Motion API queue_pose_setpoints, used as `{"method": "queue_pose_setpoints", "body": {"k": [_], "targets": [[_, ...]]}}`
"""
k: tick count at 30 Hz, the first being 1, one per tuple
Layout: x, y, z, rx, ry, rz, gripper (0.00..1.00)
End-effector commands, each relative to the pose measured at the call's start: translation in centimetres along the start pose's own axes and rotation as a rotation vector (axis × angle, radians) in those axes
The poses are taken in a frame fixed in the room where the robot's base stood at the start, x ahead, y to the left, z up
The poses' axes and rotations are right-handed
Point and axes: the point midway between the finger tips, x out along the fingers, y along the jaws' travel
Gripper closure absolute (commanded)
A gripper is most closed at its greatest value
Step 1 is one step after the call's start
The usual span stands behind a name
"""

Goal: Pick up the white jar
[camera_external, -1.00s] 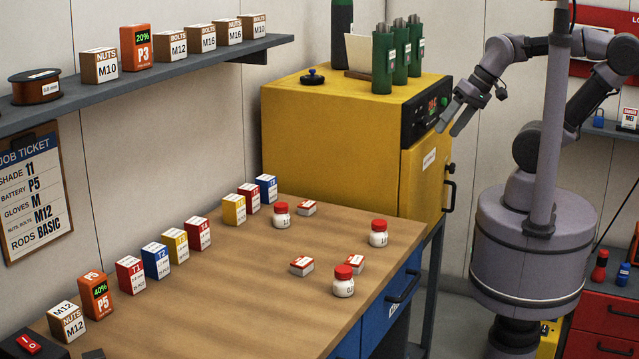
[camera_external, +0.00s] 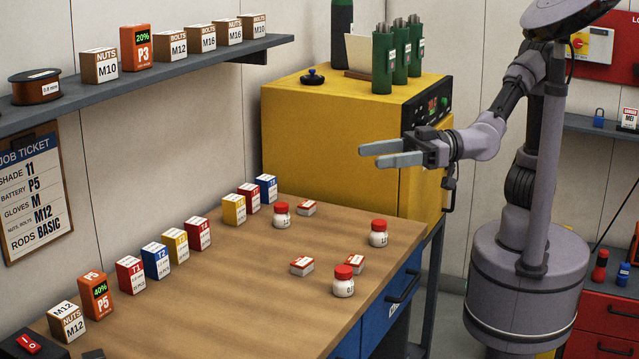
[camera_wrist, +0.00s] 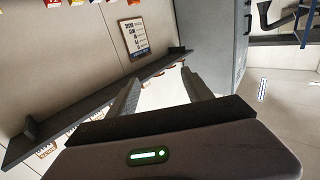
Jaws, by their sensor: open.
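Three white jars with red lids stand upright on the wooden workbench (camera_external: 230,290): one at the back (camera_external: 281,216), one at the right edge (camera_external: 379,233), and one nearer the front (camera_external: 343,282). Each has a small label with letters too small to read. My gripper (camera_external: 377,157) is open and empty, its fingers pointing left, in front of the yellow cabinet and above the bench. It is well above the jars and apart from them. In the wrist view, the open fingers (camera_wrist: 160,92) show at the bottom, with no jar clearly visible.
Several small boxes line the back of the bench, among them a yellow box (camera_external: 234,209). Small red-and-white boxes (camera_external: 302,266) lie between the jars. A yellow cabinet (camera_external: 330,140) stands behind the bench. A grey shelf (camera_external: 160,65) hangs on the wall.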

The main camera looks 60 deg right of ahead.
Motion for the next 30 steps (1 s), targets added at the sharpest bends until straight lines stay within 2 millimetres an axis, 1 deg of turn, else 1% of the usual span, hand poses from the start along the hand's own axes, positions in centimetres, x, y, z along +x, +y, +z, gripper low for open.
{"method": "queue_pose_setpoints", "body": {"k": [1, 2, 3, 6, 9, 12, 15, 20, 23, 26, 30], "targets": [[0.0, -0.2, 4.0, -0.011, -0.014, -0.002, 0.41], [0.0, 0.0, 6.0, -0.012, -0.017, 0.001, 0.41], [0.0, 0.1, 8.7, -0.009, -0.017, 0.002, 0.41], [-0.1, 0.1, 14.4, -0.008, -0.015, 0.0, 0.41], [-0.1, 0.2, 19.1, -0.005, -0.012, 0.002, 0.41], [-0.1, 0.2, 22.4, -0.003, -0.008, 0.001, 0.41], [0.0, 0.2, 24.0, 0.0, -0.002, 0.001, 0.41], [0.2, 0.2, 24.1, 0.003, 0.003, 0.002, 0.41], [1.4, 0.2, 24.1, 0.003, 0.003, 0.003, 0.41], [3.1, 0.2, 24.0, 0.002, 0.004, 0.003, 0.41], [6.1, 0.2, 24.1, 0.002, 0.004, 0.003, 0.41]]}}
